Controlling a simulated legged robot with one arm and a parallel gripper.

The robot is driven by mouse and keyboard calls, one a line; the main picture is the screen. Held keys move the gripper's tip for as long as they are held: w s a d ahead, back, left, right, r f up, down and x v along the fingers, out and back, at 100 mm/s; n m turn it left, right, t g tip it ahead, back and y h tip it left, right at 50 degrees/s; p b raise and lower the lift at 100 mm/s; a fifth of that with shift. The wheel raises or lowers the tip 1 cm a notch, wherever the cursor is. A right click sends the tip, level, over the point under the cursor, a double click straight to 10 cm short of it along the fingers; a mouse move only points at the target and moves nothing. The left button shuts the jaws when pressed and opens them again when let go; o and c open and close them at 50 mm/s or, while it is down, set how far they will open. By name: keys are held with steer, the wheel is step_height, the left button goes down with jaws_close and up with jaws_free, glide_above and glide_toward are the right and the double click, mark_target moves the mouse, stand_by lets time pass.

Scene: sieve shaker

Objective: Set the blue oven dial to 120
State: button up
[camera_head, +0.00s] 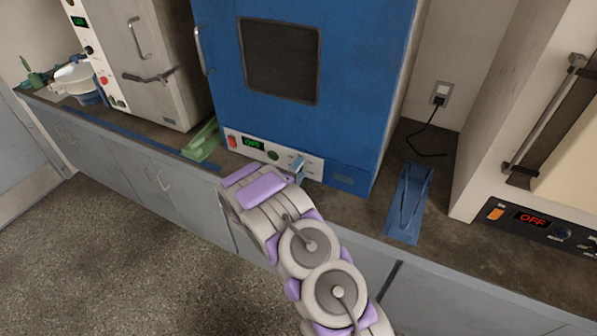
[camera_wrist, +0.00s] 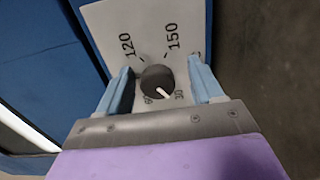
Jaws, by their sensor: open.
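The blue oven (camera_head: 345,120) stands on the counter, with a white control panel (camera_head: 315,166) along its bottom edge. In the wrist view the dark round dial (camera_wrist: 152,77) sits between the two light blue fingers of my gripper (camera_wrist: 162,88). The fingers are open, one on each side of the dial; I cannot tell whether either touches it. The dial's white pointer points down and right, away from the 120 mark (camera_wrist: 126,44) at upper left and the 150 mark (camera_wrist: 172,36) at upper right. In the head view my gripper (camera_head: 298,168) hides the dial.
The oven panel has a red switch (camera_head: 232,141) and a small green display (camera_head: 253,143). A blue tray-like object (camera_head: 408,205) lies right of the oven, and a green one (camera_head: 202,142) lies left. Another appliance (camera_head: 520,190) at right shows OFF. A grey oven (camera_head: 150,60) stands at left.

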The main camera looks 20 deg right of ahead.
steer(key=shift+w+a+r, duration=0.1)
steer(key=shift+a, duration=0.35)
steer(key=shift+w+a+r, duration=0.1)
steer(key=shift+a, duration=0.35)
steer(key=shift+d+f, duration=0.1)
steer(key=shift+d, duration=0.65)
steer(key=c, duration=0.6)
steer(key=shift+a+f, duration=0.15)
steer(key=shift+a, duration=0.05)
steer(key=c, duration=0.5)
